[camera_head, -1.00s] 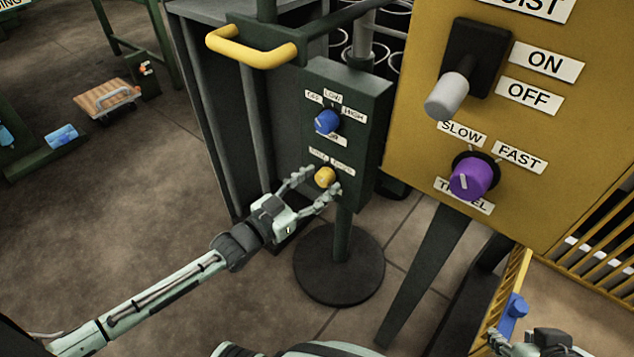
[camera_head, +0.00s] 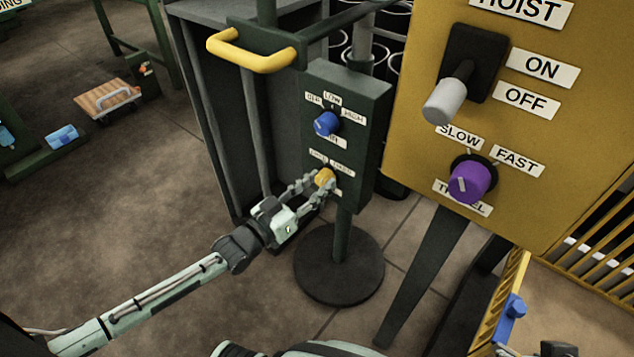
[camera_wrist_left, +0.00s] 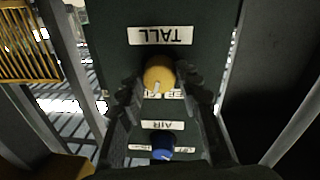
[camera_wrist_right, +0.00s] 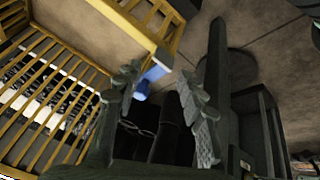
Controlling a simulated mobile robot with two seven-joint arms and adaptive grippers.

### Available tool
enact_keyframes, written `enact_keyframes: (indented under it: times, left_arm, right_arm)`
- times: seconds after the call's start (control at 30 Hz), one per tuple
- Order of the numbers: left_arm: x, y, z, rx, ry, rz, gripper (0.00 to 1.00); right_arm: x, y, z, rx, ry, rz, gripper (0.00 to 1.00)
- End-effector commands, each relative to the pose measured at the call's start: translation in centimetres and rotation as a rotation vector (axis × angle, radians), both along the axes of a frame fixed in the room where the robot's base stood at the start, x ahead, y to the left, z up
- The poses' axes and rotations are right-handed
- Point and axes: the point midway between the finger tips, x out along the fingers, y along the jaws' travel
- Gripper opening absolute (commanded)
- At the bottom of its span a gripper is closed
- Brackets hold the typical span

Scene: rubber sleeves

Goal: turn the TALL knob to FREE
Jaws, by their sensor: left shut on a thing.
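The TALL knob is a yellow round knob (camera_head: 325,176) low on a dark green panel (camera_head: 361,105). In the left wrist view the yellow knob (camera_wrist_left: 159,72) shows upside down beside its TALL label (camera_wrist_left: 160,36). Its pale pointer mark faces the two small labels, which the knob and fingers partly hide, so I cannot read which one it points at. My left gripper (camera_head: 322,181) is shut on the knob, with a finger on each side. My right gripper (camera_wrist_right: 160,82) is open and empty, its fingers apart.
A blue knob (camera_head: 326,123) marked AIR sits above the yellow one. A yellow hoist box (camera_head: 420,140) with a grey lever (camera_head: 446,100) and a purple knob (camera_head: 473,180) stands to the right. A yellow handle (camera_head: 250,54) juts out at upper left.

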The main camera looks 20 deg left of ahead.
Motion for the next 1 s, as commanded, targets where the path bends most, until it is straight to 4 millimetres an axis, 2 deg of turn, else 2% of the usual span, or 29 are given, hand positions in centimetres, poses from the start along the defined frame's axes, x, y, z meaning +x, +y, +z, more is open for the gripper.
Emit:
enact_keyframes:
  times: [0.33, 0.7, 1.0]
  left_arm:
    - [0.0, 0.0, -0.1, -0.308, 0.112, 0.000, 0.05]
    - [0.0, -0.1, -0.2, -0.597, 0.217, 0.000, 0.05]
    - [-0.1, -0.1, -0.2, -0.730, 0.267, -0.001, 0.05]
  right_arm:
    - [-1.6, -1.1, -0.4, -0.021, 0.072, -0.025, 0.40]
    - [-1.2, -0.8, -0.4, -0.016, 0.052, -0.018, 0.40]
    - [-0.4, -0.3, -0.2, -0.007, 0.018, -0.005, 0.40]
